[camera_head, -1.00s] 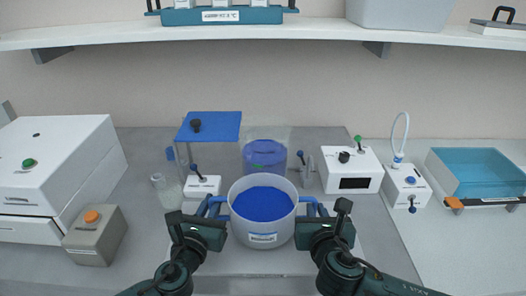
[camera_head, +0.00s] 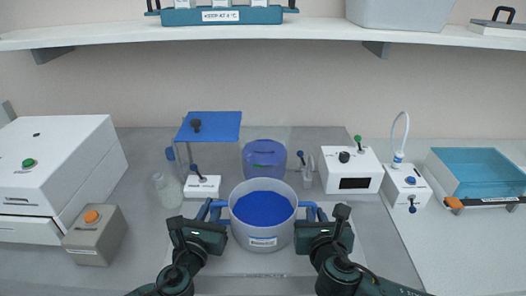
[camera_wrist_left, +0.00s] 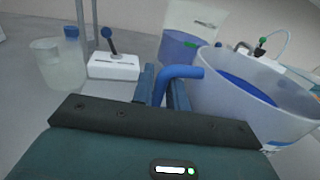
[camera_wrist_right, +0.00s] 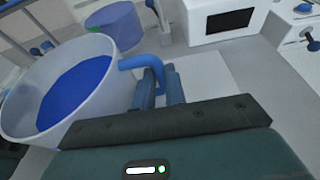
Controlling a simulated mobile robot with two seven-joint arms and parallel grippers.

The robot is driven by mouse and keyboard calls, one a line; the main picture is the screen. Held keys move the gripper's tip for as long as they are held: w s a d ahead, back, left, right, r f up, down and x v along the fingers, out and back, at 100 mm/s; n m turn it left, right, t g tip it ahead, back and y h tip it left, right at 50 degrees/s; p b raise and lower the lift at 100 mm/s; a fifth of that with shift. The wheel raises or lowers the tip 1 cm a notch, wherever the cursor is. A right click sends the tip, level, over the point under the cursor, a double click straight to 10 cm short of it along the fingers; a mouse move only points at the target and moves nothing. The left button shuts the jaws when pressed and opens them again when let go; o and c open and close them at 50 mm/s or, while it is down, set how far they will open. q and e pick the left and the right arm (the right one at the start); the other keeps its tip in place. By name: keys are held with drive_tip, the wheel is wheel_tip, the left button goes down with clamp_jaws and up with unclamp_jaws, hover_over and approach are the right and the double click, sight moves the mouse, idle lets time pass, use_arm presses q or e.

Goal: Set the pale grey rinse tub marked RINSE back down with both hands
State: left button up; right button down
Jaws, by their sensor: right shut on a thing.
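The pale grey tub (camera_head: 263,232) with a blue inside and a small front label stands upright between my two grippers in the head view; it also shows in the left wrist view (camera_wrist_left: 225,95) and the right wrist view (camera_wrist_right: 95,55). I cannot tell whether its base touches the surface below. My left gripper (camera_head: 211,212) has its fingers on either side of the tub's left blue handle (camera_wrist_left: 180,72); how tightly they close is unclear. My right gripper (camera_head: 318,212) is shut on the right blue handle (camera_wrist_right: 135,62).
A blue-filled container (camera_head: 264,158) is close behind the tub. A small white switch box (camera_head: 202,187) and clear bottle (camera_head: 165,190) stand left of it; a white box with a dark display (camera_head: 350,170) stands right. A pale panel (camera_head: 347,250) lies under the tub area.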

use_arm(q)
drive_tip(key=o, duration=0.4)
drive_tip(key=shift+r, duration=0.1)
use_arm(e)
drive_tip(key=shift+w+d+r, duration=0.1)
drive_tip(key=shift+d, duration=0.05)
use_arm(q)
drive_tip(key=shift+o, duration=0.6)
use_arm(e)
drive_tip(key=shift+a+r, duration=0.1)
drive_tip(key=shift+a, duration=0.1)
use_arm(q)
drive_tip(key=s, duration=0.4)
drive_tip(key=s+a, duration=0.1)
drive_tip(key=s, duration=0.3)
drive_tip(key=s+a, duration=0.1)
drive_tip(key=s, duration=0.2)
drive_tip(key=shift+s+a, duration=0.2)
drive_tip(key=shift+s, duration=0.2)
use_arm(e)
drive_tip(key=c, duration=1.4)
unclamp_jaws()
drive_tip(key=shift+o, duration=0.2)
drive_tip(key=v, duration=1.3)
